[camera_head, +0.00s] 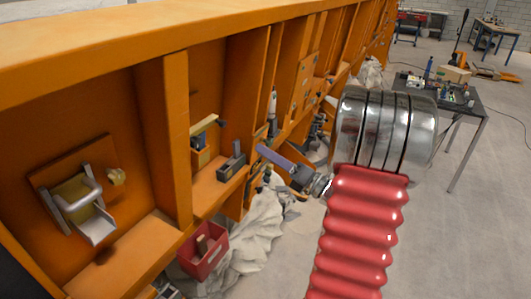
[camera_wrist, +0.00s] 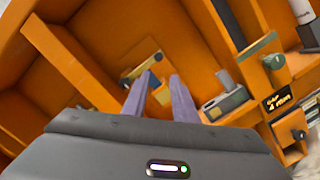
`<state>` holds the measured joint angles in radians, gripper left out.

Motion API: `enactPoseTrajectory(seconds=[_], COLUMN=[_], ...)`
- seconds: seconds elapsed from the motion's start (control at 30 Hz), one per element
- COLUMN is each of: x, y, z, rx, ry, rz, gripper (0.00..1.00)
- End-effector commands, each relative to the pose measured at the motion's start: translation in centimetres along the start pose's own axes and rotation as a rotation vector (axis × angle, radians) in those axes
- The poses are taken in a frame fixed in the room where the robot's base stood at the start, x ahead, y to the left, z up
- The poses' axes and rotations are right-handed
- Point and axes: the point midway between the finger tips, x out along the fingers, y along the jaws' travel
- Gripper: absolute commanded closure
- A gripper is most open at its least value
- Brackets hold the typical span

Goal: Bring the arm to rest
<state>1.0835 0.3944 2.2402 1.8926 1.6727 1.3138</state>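My gripper (camera_head: 262,150) reaches toward the orange steel wall in the head view, with its purple fingers pointing left at the wall's bays. In the wrist view, my gripper (camera_wrist: 160,77) shows two purple fingers with a gap between them, and nothing is held in it. A wood-topped item (camera_wrist: 145,68) on the wall lies behind the fingertips in that view. A dark grey block-shaped device (camera_wrist: 226,102) is right of the fingers. The same device (camera_head: 231,163) sits on a ledge left of my gripper in the head view. My arm is extended, not folded.
The ribbed orange wall (camera_head: 175,130) runs along the left. A metal bracket with a handle (camera_head: 80,205) is mounted on it. A red box (camera_head: 203,252) and pale crumpled cloth (camera_head: 258,235) lie below. A cluttered dark table (camera_head: 470,108) stands right. Grey floor is clear at lower right.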

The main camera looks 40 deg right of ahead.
Motion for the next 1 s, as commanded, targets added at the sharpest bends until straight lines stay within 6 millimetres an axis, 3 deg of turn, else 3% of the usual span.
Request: enactPoseTrajectory(seconds=[0.43,0.63,0.87,1.0], x=[0.0,-0.1,-1.1,-2.2], y=[0.0,-0.6,-1.7,-0.7], z=[0.0,-0.5,-6.9,-11.2], rx=[-0.007,-0.103,-0.321,-0.492], ry=[-0.001,0.024,0.270,0.467], rz=[-0.001,-0.024,-0.040,0.011], gripper=[0.74,0.74,0.74,0.74])
